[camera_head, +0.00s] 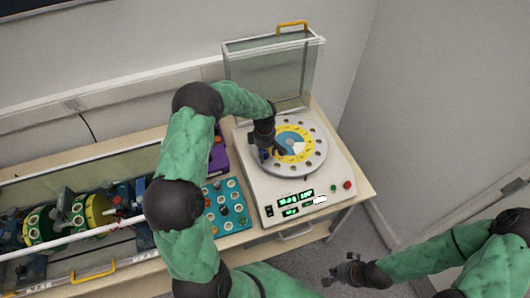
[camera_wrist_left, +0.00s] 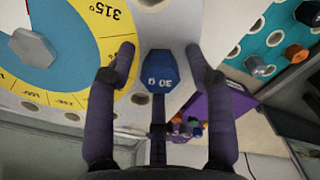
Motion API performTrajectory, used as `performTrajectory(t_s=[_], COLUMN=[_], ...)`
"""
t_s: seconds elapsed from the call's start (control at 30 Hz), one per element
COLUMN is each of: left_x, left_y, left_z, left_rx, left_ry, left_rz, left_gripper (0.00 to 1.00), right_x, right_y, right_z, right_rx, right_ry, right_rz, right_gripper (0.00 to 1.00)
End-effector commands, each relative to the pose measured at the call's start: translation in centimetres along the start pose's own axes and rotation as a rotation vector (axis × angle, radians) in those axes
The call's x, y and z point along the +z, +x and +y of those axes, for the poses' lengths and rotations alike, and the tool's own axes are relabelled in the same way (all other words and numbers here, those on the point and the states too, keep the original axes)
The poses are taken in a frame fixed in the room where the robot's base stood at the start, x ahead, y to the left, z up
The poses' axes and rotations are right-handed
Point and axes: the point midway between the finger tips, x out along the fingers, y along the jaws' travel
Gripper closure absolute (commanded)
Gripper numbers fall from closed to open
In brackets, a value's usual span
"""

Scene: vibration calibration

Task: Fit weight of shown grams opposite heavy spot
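The balancing machine (camera_head: 262,192) stands at the table's right end, with a round disc (camera_head: 318,150) ringed by holes and a yellow-and-blue angle dial (camera_head: 303,133). Its green displays (camera_head: 296,200) are too small to read surely. My left gripper (camera_head: 268,154) is low over the disc's left rim. In the left wrist view, a blue hexagonal weight (camera_wrist_left: 160,72) marked 30 g stands between my left fingers (camera_wrist_left: 160,68), with a gap on each side. Its underside is hidden, so I cannot tell whether it is seated in a hole. My right gripper (camera_head: 345,272) is away at the lower right, with no weight visible in it.
A teal tray (camera_head: 239,225) with several weights lies left of the machine. A purple box (camera_head: 219,158) is behind it. A raised clear cover (camera_head: 270,72) stands behind the disc. A rotor rig (camera_head: 75,218) fills the left of the table.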

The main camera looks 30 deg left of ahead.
Motion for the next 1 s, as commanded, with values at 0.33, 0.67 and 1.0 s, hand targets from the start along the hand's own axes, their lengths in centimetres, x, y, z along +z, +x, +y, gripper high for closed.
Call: performTrajectory(t_s=[0.33,0.67,1.0], left_x=[0.0,0.0,0.0], left_y=[-0.3,-5.5,-11.0], left_z=[0.0,0.1,0.1], left_rx=[0.001,0.005,0.002], left_ry=[0.0,-0.001,-0.001], left_rz=[0.0,0.0,0.0], left_gripper=[0.43,0.43,0.43], right_x=[0.0,0.0,0.0], right_y=[0.0,0.0,0.0], right_z=[0.0,0.0,0.0], right_rx=[0.0,0.0,0.0], right_ry=[0.0,0.0,0.0], right_rz=[0.0,0.0,0.0], right_gripper=[1.0,1.0,1.0])
